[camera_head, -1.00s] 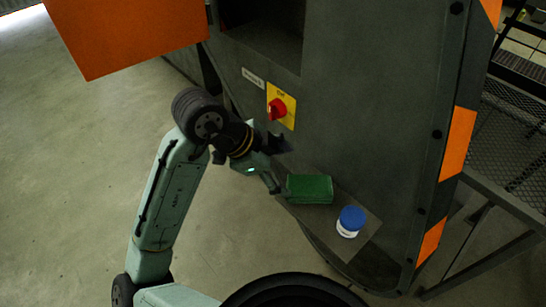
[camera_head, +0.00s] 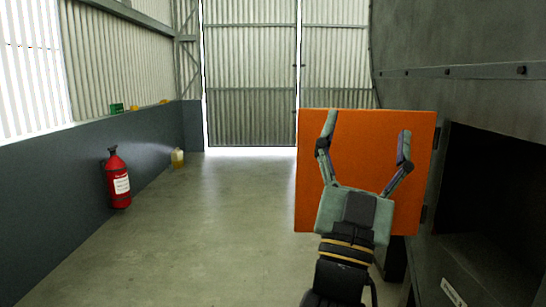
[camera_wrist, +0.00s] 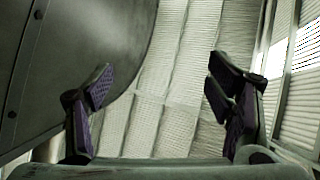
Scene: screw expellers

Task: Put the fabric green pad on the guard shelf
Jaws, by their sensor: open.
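My gripper (camera_head: 367,125) is raised in front of an orange panel in the head view, its fingers spread and pointing up. It is empty. In the wrist view its two fingers (camera_wrist: 160,80) stand wide apart, with only corrugated wall behind the gap. The green pad and the small shelf under it, seen in the earlier head frame, are outside both present views. A small green item (camera_head: 116,107) is on the ledge of the left wall; I cannot tell what it is.
The orange panel (camera_head: 312,180) stands open beside the dark machine (camera_head: 420,35) on the right, which has a dark opening (camera_head: 495,190). A red fire extinguisher (camera_head: 118,180) and a yellowish container (camera_head: 178,158) are along the left wall. The floor (camera_head: 210,220) between is clear.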

